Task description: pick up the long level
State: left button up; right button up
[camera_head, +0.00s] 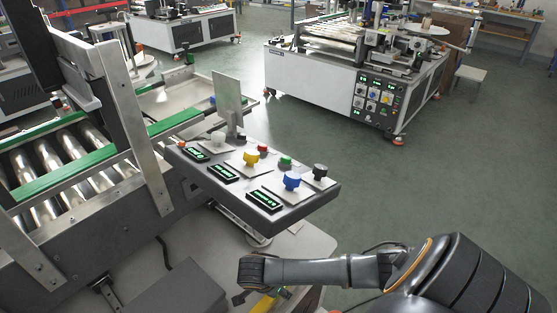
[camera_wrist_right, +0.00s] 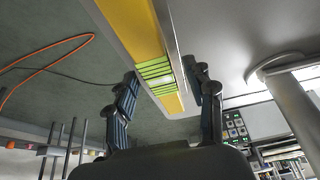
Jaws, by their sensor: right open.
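The long level is yellow with grey edges and a bright green vial window. It shows in the right wrist view (camera_wrist_right: 135,25) and partly in the head view (camera_head: 263,304), low at the bottom edge, beneath my right arm. My right gripper (camera_wrist_right: 163,85) is open, with one finger on each side of the level near its green vial. I see gaps between the fingers and the level, at least on the left side. In the head view the right gripper (camera_head: 262,293) is small and mostly hidden under the wrist. My left gripper is not in view.
A pale machine table (camera_head: 305,250) lies beside the level. Above it is a control panel (camera_head: 260,180) with coloured knobs. A roller conveyor (camera_head: 70,160) stands at left. An orange cable (camera_wrist_right: 45,62) runs nearby in the wrist view. The green floor on the right is open.

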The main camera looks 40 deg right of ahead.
jog(key=shift+d+f, duration=0.15)
jog(key=shift+f, duration=0.3)
grip_shut()
